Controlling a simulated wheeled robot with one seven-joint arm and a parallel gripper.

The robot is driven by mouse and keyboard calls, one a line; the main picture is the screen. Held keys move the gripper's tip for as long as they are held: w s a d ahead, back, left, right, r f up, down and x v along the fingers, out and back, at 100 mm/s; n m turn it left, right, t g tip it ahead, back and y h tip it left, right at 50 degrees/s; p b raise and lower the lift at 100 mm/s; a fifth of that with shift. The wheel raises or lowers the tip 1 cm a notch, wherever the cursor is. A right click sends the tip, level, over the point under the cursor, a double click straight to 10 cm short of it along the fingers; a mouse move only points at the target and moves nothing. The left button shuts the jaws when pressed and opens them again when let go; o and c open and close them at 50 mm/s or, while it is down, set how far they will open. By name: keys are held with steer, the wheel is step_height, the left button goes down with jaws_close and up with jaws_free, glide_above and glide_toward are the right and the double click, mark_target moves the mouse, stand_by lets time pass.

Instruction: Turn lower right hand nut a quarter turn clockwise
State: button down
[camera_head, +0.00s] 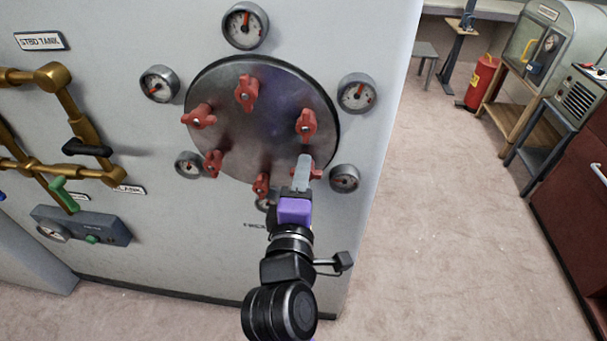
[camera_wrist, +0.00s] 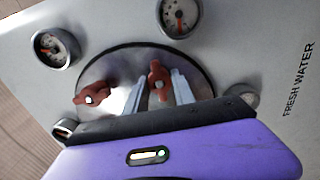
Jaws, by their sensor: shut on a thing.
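A round metal cover (camera_head: 262,135) on the grey tank wall carries several red wing nuts around its edge. The lower right nut (camera_head: 316,173) is mostly hidden behind my gripper (camera_head: 303,162) in the head view. In the wrist view, this red nut (camera_wrist: 158,80) sits between the two grey fingers of my gripper (camera_wrist: 162,88), which is shut on it. The upper right nut (camera_head: 306,125) is just above the fingers and free of them. It also shows left of the fingers in the wrist view (camera_wrist: 92,95).
Dial gauges ring the cover, including one right of the gripper (camera_head: 344,178) and one at upper right (camera_head: 357,92). Brass pipes with handles (camera_head: 85,130) run at left. The floor to the right (camera_head: 450,220) is clear.

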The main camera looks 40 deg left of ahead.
steer(key=shift+m, duration=0.3)
steer(key=m+b, duration=0.2)
steer(key=m, duration=0.1)
steer(key=shift+f+m+b, duration=0.1)
steer(key=shift+m+b, duration=0.2)
steer(key=m+b, duration=0.5)
steer(key=m, duration=0.5)
steer(key=shift+d, duration=0.1)
steer(key=m+b, duration=0.2)
steer(key=m, duration=0.2)
steer(key=shift+r+m, duration=0.2)
steer(key=shift+m, duration=0.1)
steer(key=c, duration=1.1)
jaws_free()
